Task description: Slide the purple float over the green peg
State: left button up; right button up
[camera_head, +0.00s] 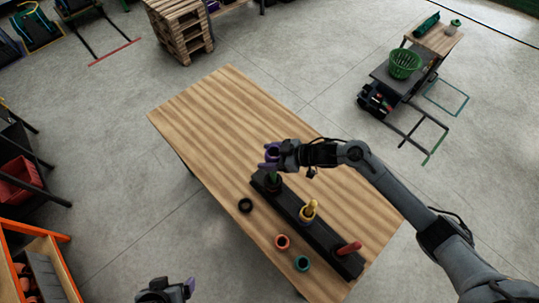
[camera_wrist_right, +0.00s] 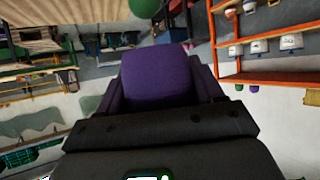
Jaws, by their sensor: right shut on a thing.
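The purple float (camera_head: 272,152) is in my right gripper (camera_head: 271,157) at the far end of the dark peg rack (camera_head: 325,236). The right gripper is shut on it, and purple fills the space between the jaws (camera_wrist_right: 158,78) in the right wrist view. The green peg (camera_head: 273,178) stands upright just below the gripper in the head view, its upper part partly hidden. Whether the float is around the peg or only above it, I cannot tell. My left gripper (camera_head: 178,289) is at the bottom edge, away from the rack; its jaw opening is unclear.
The rack also has a yellow peg (camera_head: 311,208) and a red peg (camera_head: 349,248). A black ring (camera_head: 245,205), an orange ring (camera_head: 282,242) and a teal ring (camera_head: 302,263) lie beside it on the wooden table (camera_head: 215,115). The table's far half is clear.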

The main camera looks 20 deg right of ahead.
notch_tip(320, 180, down, 2)
jog(key=shift+f+b, duration=0.1)
jog(key=shift+b, duration=0.65)
jog(key=shift+f+b, duration=1.55)
jog(key=shift+f, duration=0.95)
jog(key=o, duration=1.1)
jog(key=v, duration=1)
jog(key=shift+s+d+r+b, duration=0.15)
jog(key=shift+d+b, duration=0.2)
